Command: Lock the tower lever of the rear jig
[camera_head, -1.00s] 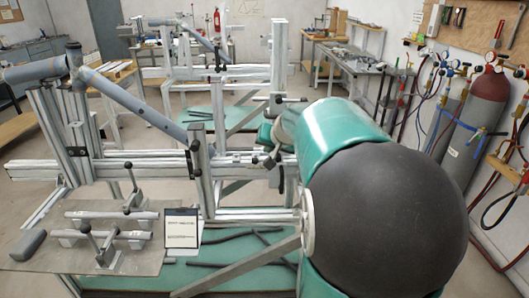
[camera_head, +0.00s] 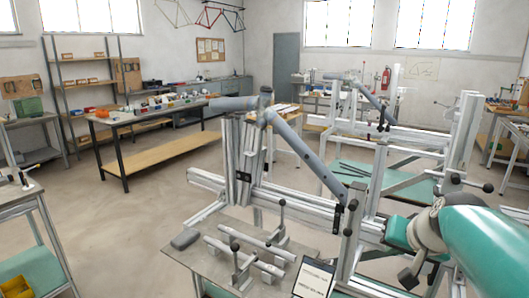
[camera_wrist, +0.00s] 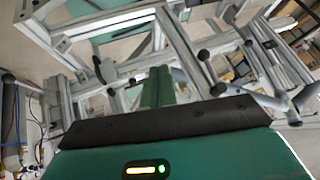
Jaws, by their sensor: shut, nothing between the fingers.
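Two aluminium-profile jigs show in the head view. The near jig (camera_head: 240,160) carries grey-blue tubes (camera_head: 300,150); the farther jig (camera_head: 420,140) stands behind it, also with tubes. A black-knobbed lever (camera_head: 470,184) sticks out at the right, above my arm. I cannot tell for certain which lever is the tower lever or whether it is locked. My gripper shows in the wrist view as shut green fingers (camera_wrist: 158,88) with nothing between them. Profile bars and black-knobbed levers (camera_wrist: 205,57) lie beyond and beside them; contact is unclear. In the head view the fingertips are hard to make out.
A plate (camera_head: 205,262) with black-knobbed toggle levers and a framed sheet (camera_head: 313,278) sits at the near jig's front. A workbench (camera_head: 150,115) and shelves (camera_head: 85,80) stand at the left. Open floor (camera_head: 120,220) lies left of the jigs.

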